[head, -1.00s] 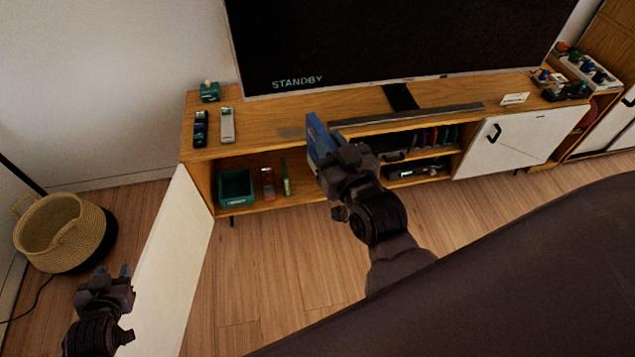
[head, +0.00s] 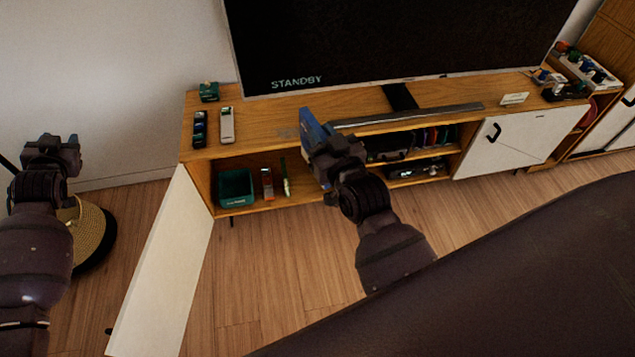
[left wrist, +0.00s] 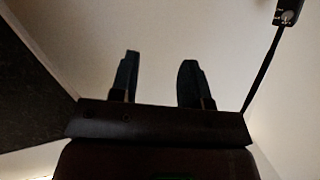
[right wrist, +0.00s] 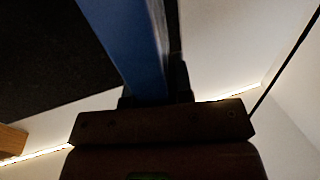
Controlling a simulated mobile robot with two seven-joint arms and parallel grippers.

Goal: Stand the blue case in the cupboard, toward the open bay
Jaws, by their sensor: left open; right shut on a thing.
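The blue case (head: 314,130) is held upright in my right gripper (head: 326,148), in front of the cupboard's front edge and rising above its top. In the right wrist view the blue case (right wrist: 130,40) stands between the fingers, one of which is mostly hidden. The wooden cupboard (head: 262,128) has an open left bay (head: 250,165), with its white door (head: 165,265) swung out. In the bay are a teal bin (head: 236,186), a red and grey item (head: 267,183) and a thin green upright item (head: 286,180). My left gripper (head: 72,150) is empty and open, left of the cupboard; its fingers are apart in the left wrist view (left wrist: 160,80).
A large screen (head: 390,40) and a soundbar (head: 405,117) stand on the cupboard top, with two remotes at the left. The middle bay holds several dark cases (head: 430,137). A woven basket (head: 88,230) stands on the floor behind my left arm.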

